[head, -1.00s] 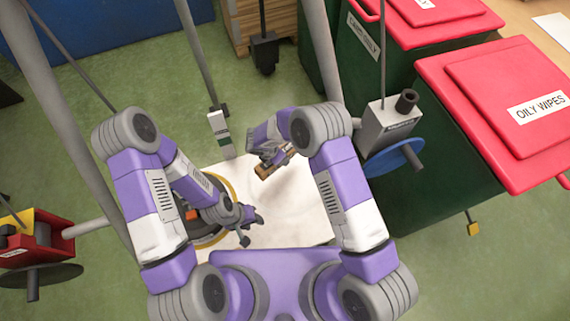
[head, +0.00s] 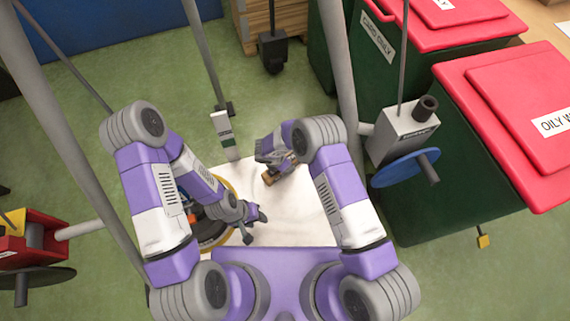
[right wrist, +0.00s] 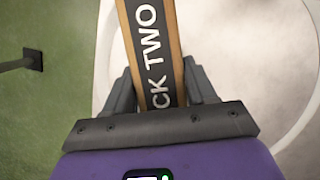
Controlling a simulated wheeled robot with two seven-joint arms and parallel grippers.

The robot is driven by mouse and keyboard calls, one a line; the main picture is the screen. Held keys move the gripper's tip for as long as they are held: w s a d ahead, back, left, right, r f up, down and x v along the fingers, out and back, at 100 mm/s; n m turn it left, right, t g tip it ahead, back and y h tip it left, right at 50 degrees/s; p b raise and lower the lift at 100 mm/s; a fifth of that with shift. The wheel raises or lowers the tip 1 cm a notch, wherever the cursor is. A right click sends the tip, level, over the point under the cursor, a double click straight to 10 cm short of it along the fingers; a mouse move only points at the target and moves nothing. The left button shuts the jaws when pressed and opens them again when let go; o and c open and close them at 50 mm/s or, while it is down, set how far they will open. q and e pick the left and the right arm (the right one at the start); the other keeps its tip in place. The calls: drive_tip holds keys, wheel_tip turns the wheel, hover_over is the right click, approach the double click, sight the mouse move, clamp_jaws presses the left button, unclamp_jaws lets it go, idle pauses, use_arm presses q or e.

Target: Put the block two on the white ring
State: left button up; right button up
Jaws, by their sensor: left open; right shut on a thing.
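Block two is a tan wooden block (head: 280,174) with a black label; the letters "CK TWO" show on it (right wrist: 152,45) in the right wrist view. My right gripper (right wrist: 160,88) is shut on the block, with one finger on each side. In the head view my right gripper (head: 282,160) and the block are over the far part of a pale tabletop. In the right wrist view a pale curved band, which looks like the white ring (right wrist: 304,112), lies on the surface to the right of the block. My left gripper (head: 256,227) is open and empty over the near left part of the tabletop.
A yellow-rimmed round turntable (head: 231,190) is partly hidden under my left arm. A post with a white-and-green box (head: 223,130) stands behind the tabletop (head: 310,215). A grey box with a blue wheel (head: 405,168) and red-lidded green bins (head: 420,215) stand to the right.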

drive_tip(key=shift+r, duration=0.15)
use_arm(q)
drive_tip(key=shift+f, duration=0.2)
use_arm(e)
drive_tip(key=shift+f, duration=0.25)
drive_tip(key=o, duration=1.3)
drive_tip(key=shift+c, duration=0.2)
use_arm(q)
drive_tip(key=shift+r, duration=0.15)
use_arm(e)
drive_tip(key=shift+r, duration=0.15)
use_arm(q)
drive_tip(key=shift+r, duration=0.2)
use_arm(e)
drive_tip(key=shift+r, duration=0.2)
use_arm(q)
wheel_tip(320, 180, up, 3)
drive_tip(key=p, duration=0.3)
use_arm(e)
drive_tip(key=v, duration=1.2)
drive_tip(key=shift+f, duration=0.15)
